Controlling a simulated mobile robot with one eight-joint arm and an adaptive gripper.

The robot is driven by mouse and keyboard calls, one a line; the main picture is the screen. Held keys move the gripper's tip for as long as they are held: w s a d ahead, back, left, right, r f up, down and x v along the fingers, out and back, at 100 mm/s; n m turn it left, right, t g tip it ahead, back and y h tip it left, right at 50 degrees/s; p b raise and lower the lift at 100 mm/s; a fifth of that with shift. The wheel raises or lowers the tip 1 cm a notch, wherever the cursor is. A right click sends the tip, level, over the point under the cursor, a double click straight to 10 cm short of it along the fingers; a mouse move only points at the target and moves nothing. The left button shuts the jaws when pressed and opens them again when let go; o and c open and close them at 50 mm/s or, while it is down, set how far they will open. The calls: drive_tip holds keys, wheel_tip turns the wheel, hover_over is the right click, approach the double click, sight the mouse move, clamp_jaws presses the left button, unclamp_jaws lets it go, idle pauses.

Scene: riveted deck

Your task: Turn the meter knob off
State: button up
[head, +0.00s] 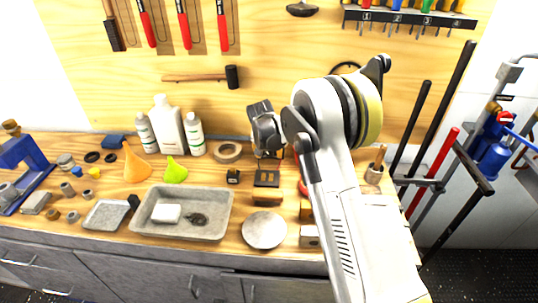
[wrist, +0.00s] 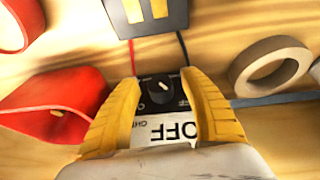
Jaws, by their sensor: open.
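In the wrist view the meter (wrist: 172,130) lies below my gripper, with a white face carrying large "OFF" lettering. Its round black knob (wrist: 158,91) has a pale pointer mark and sits between my gripper's yellow fingers (wrist: 161,84). The fingers are open, one on each side of the knob, with a visible gap to it. A red and a black lead run from the meter. In the head view my gripper (head: 267,143) points down at the back of the bench, and the meter is hidden behind it.
A dark box with yellow slots (wrist: 145,12) is close by, as are a tape roll (wrist: 270,67) and a red object (wrist: 55,103). On the bench (head: 290,247) stand a grey tray (head: 178,232), a round plate (head: 265,229) and white bottles (head: 168,125).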

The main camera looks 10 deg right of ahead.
clamp_jaws()
drive_tip(key=shift+a+h, duration=0.1)
drive_tip(key=shift+h, duration=0.5)
unclamp_jaws()
